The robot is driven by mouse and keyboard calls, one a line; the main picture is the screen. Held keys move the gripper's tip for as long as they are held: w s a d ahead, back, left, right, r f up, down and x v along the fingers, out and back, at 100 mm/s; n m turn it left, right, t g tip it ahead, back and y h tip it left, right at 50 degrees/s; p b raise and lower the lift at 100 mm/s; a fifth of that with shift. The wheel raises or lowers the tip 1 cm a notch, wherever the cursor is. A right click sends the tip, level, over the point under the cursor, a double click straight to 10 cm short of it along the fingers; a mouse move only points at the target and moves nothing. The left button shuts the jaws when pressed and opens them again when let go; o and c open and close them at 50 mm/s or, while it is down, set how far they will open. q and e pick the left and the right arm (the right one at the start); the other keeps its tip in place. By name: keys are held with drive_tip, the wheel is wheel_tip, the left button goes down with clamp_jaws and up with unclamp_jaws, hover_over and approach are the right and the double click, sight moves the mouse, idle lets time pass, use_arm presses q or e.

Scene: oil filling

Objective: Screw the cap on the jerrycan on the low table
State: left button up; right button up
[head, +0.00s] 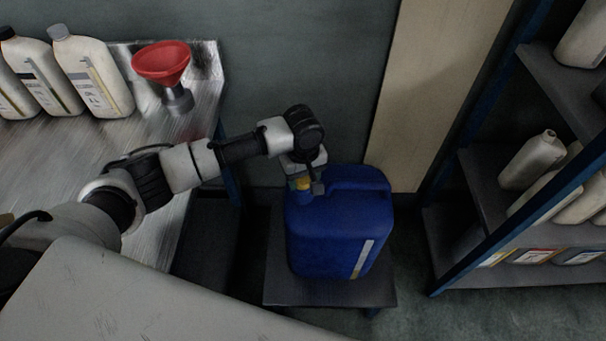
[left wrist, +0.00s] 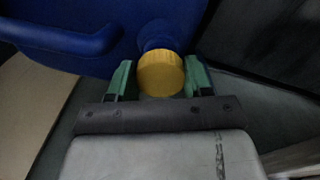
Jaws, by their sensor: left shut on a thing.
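The blue jerrycan (head: 338,225) stands upright on the low table (head: 300,291). A yellow cap (head: 303,183) is at its neck, at the upper left of the can. My left gripper (head: 304,186) is over the neck. In the left wrist view the yellow cap (left wrist: 160,73) sits between the two green fingertips of my left gripper (left wrist: 160,79), which is shut on it. The blue neck shows right behind the cap. Whether the cap is seated on the thread cannot be told. My right gripper is in neither view.
A metal workbench (head: 150,205) on the left holds white bottles (head: 92,70) and a red funnel (head: 162,63) on a grey stand. A blue-framed shelf (head: 480,205) with bottles stands on the right. A beige panel (head: 430,90) leans behind the jerrycan.

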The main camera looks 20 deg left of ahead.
use_arm(q)
drive_tip(key=shift+f+p, duration=0.4)
drive_tip(key=shift+f, duration=0.7)
idle(0.7)
drive_tip(key=o, duration=1)
drive_tip(key=shift+c, duration=0.2)
drive_tip(key=shift+r, duration=0.1)
